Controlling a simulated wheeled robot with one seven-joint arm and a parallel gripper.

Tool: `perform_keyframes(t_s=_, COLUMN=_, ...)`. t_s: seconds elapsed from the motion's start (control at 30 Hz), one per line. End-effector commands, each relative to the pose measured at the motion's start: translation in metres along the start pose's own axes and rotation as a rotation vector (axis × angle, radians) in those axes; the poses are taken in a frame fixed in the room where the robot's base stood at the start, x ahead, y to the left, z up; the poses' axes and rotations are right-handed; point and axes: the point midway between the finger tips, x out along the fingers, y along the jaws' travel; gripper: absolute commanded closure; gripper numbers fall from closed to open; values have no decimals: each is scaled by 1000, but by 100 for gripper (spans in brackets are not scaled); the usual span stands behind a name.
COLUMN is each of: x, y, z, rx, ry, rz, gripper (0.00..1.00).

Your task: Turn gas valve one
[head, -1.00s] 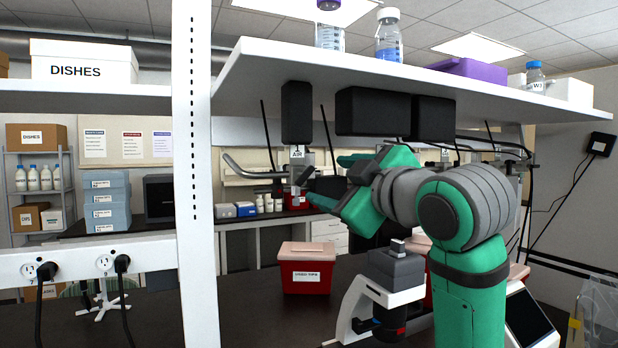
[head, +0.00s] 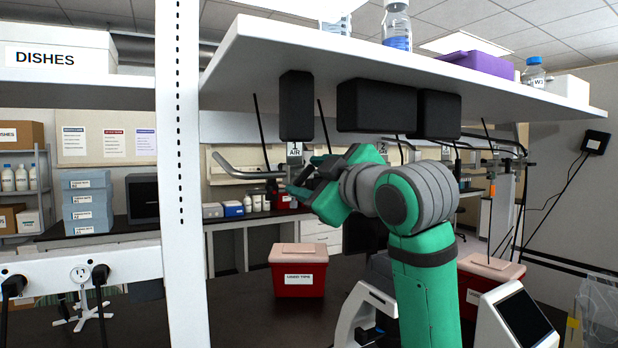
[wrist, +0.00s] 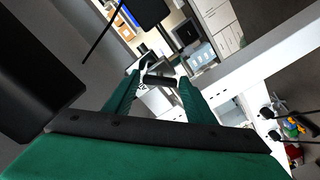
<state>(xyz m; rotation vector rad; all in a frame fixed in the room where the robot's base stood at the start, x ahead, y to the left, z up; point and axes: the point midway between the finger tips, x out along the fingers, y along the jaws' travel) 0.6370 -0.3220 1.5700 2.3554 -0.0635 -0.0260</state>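Gas valve one hangs below the white shelf at a tag reading "1 AIR" (head: 295,149); its small metal body and dark handle are partly hidden by my gripper in the head view. My gripper (head: 305,178), on the green and grey arm, is at the valve, just below the tag. In the wrist view the two green fingers (wrist: 163,85) stand apart, with a dark handle (wrist: 158,80) between their tips. The gripper looks open around it; whether either finger touches it I cannot tell.
A second tag "2" (head: 383,149) marks another valve to the right, partly behind my arm. Black boxes (head: 376,106) hang under the shelf (head: 400,68) close above my gripper. A white post (head: 183,200) stands left. A red bin (head: 298,272) and a microscope are on the bench below.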

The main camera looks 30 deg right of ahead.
Motion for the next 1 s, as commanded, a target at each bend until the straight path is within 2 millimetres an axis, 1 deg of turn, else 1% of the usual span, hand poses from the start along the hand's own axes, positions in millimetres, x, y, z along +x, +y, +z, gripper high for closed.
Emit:
perform_keyframes(t_s=0.03, x=0, y=0, z=0, rx=0, ry=0, rz=0, gripper=63)
perform_keyframes(t_s=0.07, x=0, y=0, z=0, rx=0, ry=0, rz=0, gripper=70)
perform_keyframes(t_s=0.1, x=0, y=0, z=0, rx=0, ry=0, rz=0, gripper=80)
perform_keyframes(t_s=0.13, x=0, y=0, z=0, rx=0, ry=0, rz=0, gripper=80)
perform_keyframes(t_s=0.37, x=0, y=0, z=0, rx=14, ry=-1, rz=0, gripper=80)
perform_keyframes(t_s=0.53, x=0, y=0, z=0, rx=72, ry=0, rz=-1, gripper=80)
perform_keyframes(t_s=0.67, x=1, y=0, z=0, rx=153, ry=1, rz=-1, gripper=80)
perform_keyframes(t_s=1.0, x=-1, y=1, z=1, rx=441, ry=0, rz=1, gripper=80)
